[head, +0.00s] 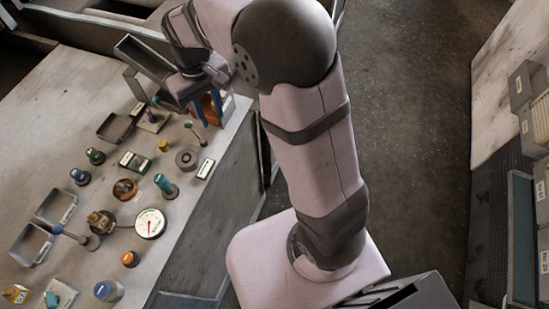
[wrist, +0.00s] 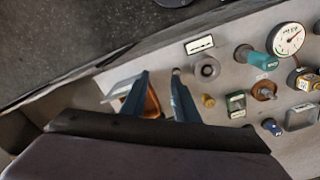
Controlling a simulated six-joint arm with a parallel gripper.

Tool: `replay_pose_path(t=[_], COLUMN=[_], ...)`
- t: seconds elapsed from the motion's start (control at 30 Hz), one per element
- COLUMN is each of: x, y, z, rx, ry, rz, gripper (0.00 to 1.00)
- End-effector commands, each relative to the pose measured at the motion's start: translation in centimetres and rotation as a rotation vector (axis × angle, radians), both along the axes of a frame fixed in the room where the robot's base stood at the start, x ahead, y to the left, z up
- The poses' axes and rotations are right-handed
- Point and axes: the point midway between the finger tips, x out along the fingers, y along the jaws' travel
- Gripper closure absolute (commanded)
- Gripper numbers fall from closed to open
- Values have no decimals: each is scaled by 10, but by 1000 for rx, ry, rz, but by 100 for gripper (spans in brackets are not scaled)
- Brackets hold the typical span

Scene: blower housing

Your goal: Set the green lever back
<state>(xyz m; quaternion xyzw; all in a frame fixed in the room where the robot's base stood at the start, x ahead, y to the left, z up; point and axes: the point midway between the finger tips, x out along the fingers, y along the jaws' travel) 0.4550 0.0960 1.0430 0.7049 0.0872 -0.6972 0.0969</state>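A small lever with a dark green knob (head: 188,125) stands tilted on the panel in the head view, its thin stem running down to the right to a small base. My gripper (head: 209,119) is just above and right of it, with its blue fingers pointing down. In the wrist view the two fingers (wrist: 159,76) are apart, with nothing held between them. A stub (wrist: 177,72) shows at the right fingertip; it may be part of the lever, the rest being hidden behind that finger. An orange-brown box (wrist: 152,100) shows behind the fingers.
A grey ring (head: 186,159), a label plate (head: 205,169), a brass knob (head: 163,145) and a teal knob (head: 165,185) lie near the lever. A round gauge (head: 150,223) and grey trays (head: 31,245) are farther off. The panel's right edge is close to my gripper.

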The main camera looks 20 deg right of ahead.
Motion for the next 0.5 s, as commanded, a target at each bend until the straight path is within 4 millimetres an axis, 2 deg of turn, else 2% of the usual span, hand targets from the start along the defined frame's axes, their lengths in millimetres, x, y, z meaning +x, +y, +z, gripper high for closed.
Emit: replay_pose_path(t=[0.2, 0.5], x=[-31, -74], y=[-27, -56], z=[-1, -6], rx=[3, 6], ry=[3, 5], rz=[-54, -123], gripper=[72, 72])
